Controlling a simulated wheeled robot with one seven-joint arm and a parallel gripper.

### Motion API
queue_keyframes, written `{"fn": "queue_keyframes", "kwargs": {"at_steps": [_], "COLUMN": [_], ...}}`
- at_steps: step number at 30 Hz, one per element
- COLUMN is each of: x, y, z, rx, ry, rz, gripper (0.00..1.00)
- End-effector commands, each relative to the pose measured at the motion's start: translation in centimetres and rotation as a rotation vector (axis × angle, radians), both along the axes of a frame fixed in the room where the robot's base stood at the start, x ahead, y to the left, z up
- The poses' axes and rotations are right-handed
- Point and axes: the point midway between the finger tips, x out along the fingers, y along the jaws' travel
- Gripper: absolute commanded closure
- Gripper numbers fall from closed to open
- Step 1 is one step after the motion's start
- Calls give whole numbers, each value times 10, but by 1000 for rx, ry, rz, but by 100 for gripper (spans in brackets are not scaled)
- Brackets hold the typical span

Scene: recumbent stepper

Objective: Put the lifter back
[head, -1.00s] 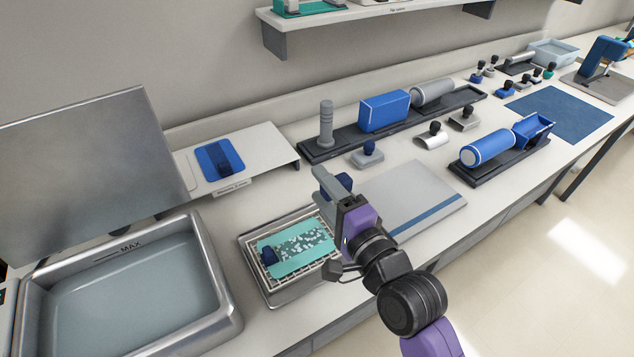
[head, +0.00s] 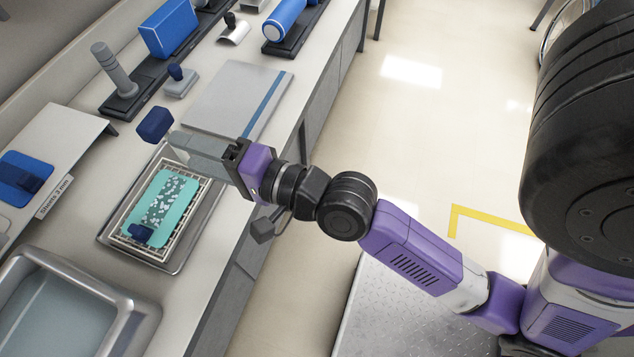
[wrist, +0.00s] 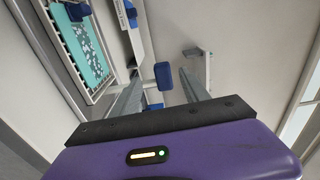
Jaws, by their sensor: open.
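My gripper (head: 180,142) is open above the counter, between the drip tray and the grey board. A dark blue block (head: 155,124), perhaps the lifter's handle, is just beyond its fingertips. In the wrist view the same block (wrist: 163,75) shows in the gap between the open fingers, and I cannot tell what bears it. Another dark blue block (head: 140,233) sits on the teal speckled sheet (head: 178,190) in a wire rack on the metal tray (head: 198,236). I cannot tell for sure which block belongs to the lifter.
A water basin (head: 138,306) stands at lower left. A white raised shelf (head: 70,146) holds a blue sheet (head: 14,168) with a dark block. The grey board (head: 220,98), a stamp-like tool (head: 180,82) and a grey ribbed cylinder (head: 115,70) are behind. The floor at right is open.

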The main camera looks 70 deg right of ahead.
Motion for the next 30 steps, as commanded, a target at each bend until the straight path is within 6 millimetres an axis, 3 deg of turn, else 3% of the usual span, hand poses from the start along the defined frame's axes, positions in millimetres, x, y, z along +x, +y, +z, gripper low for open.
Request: {"fn": "queue_keyframes", "kwargs": {"at_steps": [5, 9, 18, 24, 30], "x": [-45, -97, -201, -234, -239], "y": [6, 12, 27, 33, 34], "z": [-36, -62, -81, -79, -78], "rx": [-256, -580, -1247, -1480, -1523], "ry": [79, 153, 233, 227, 222], "rz": [-12, 5, 144, 216, 228], "gripper": [47, 47, 47, 47, 47]}}
